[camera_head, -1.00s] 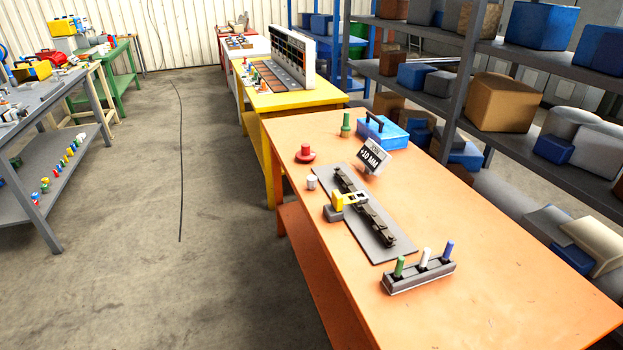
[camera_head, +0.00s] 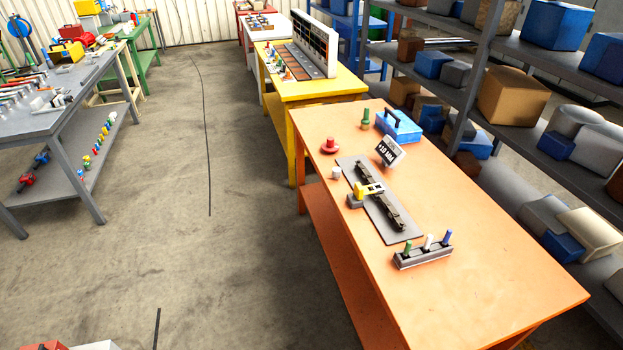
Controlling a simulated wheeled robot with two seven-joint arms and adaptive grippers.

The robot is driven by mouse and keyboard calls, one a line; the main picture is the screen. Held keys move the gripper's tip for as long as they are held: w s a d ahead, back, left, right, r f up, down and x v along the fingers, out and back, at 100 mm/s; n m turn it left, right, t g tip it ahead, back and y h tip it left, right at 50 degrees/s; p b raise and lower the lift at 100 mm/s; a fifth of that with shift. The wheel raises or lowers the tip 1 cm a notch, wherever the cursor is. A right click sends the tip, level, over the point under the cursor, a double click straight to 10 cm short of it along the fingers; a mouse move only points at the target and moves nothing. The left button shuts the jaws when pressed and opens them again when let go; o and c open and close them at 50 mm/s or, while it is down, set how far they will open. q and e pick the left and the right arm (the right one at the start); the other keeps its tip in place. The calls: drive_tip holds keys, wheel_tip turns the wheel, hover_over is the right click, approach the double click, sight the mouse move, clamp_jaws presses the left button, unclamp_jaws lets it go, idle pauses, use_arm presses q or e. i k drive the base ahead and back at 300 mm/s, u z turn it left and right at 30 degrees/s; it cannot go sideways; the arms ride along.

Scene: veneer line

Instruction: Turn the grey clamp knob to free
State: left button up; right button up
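A small light grey cylinder (camera_head: 336,173), which looks like a knob, stands on the left edge of the orange table (camera_head: 480,285). A yellow block on a dark grey base (camera_head: 366,190) sits beside it, at a grey plate (camera_head: 400,235) with a long black toothed rail (camera_head: 378,200). I cannot tell which way the knob is turned. A dark sign with white lettering (camera_head: 390,151) stands at the rail's far end. Neither of my grippers is in view.
A red button (camera_head: 330,146), a green post (camera_head: 365,119) and a blue box (camera_head: 398,127) stand at the table's far end. A grey rack with green, white and blue pegs (camera_head: 422,256) is nearer. Loaded shelves line the right. Floor (camera_head: 240,250) left of the table is clear.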

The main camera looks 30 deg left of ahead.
sight(336, 170)
drive_tip(key=u, duration=0.5)
drive_tip(key=k, duration=0.6)
drive_tip(key=u, duration=1.1)
drive_tip(key=i, duration=2.1)
drive_tip(key=z, duration=0.6)
drive_tip(key=i, duration=0.25)
drive_tip(key=z, duration=0.3)
